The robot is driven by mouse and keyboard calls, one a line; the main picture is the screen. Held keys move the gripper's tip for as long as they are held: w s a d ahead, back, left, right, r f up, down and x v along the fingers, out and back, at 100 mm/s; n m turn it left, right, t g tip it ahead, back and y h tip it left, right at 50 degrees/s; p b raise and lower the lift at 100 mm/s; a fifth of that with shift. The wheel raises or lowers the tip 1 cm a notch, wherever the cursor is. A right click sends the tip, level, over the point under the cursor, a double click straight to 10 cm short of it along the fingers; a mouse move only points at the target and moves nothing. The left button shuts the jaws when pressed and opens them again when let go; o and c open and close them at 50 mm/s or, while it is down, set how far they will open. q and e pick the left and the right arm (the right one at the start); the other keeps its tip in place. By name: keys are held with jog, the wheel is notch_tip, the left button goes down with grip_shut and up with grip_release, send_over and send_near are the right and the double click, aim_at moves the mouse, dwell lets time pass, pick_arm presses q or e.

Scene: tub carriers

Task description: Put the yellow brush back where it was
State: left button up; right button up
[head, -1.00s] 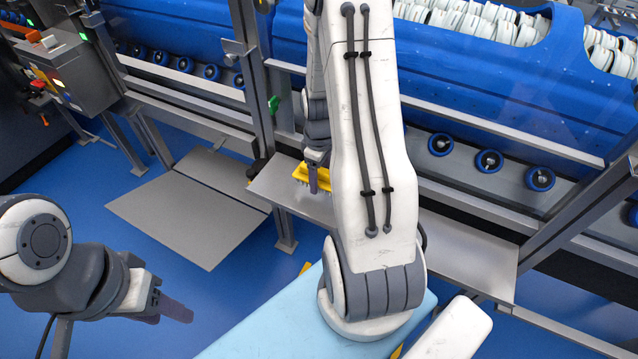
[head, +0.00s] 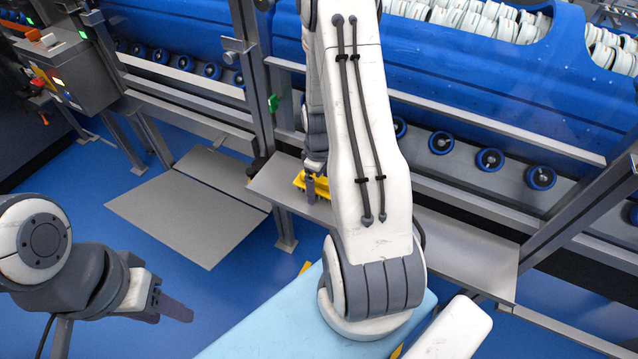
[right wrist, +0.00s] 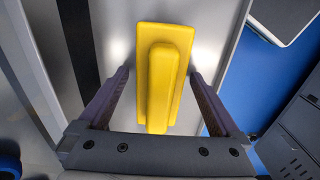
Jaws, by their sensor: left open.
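The yellow brush (head: 321,186) is at the grey shelf (head: 275,187) in front of the blue tub machine, partly hidden by my right gripper and arm in the head view. In the right wrist view the yellow brush (right wrist: 163,80) has its raised handle toward me, over the grey metal. My right gripper (right wrist: 160,80) has one finger on each side of the brush, with a narrow gap on both sides. It is open around the brush. My left gripper (head: 172,306) is open and empty over the blue floor at lower left, far from the brush.
Blue rollers (head: 490,161) line the machine above the shelf. A grey plate (head: 185,215) lies low at left. The blue floor (head: 120,260) around my left gripper is clear.

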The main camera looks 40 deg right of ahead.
notch_tip(320, 180, up, 12)
jog(key=shift+r+p, duration=0.2)
jog(key=shift+p, duration=0.4)
jog(key=s+a+r+n, duration=0.1)
jog(key=a+r, duration=0.3)
jog(key=a, duration=0.6)
jog(key=s+a+r, duration=0.1)
jog(key=a+r, duration=0.2)
jog(key=a, duration=0.7)
jog(key=s+a+r+n+y, duration=0.1)
jog(key=s+a+r, duration=0.2)
jog(key=s+a, duration=0.8)
jog(key=s, duration=0.3)
jog(key=shift+r+n, duration=0.3)
jog(key=shift+r, duration=0.05)
jog(key=shift+s, duration=0.1)
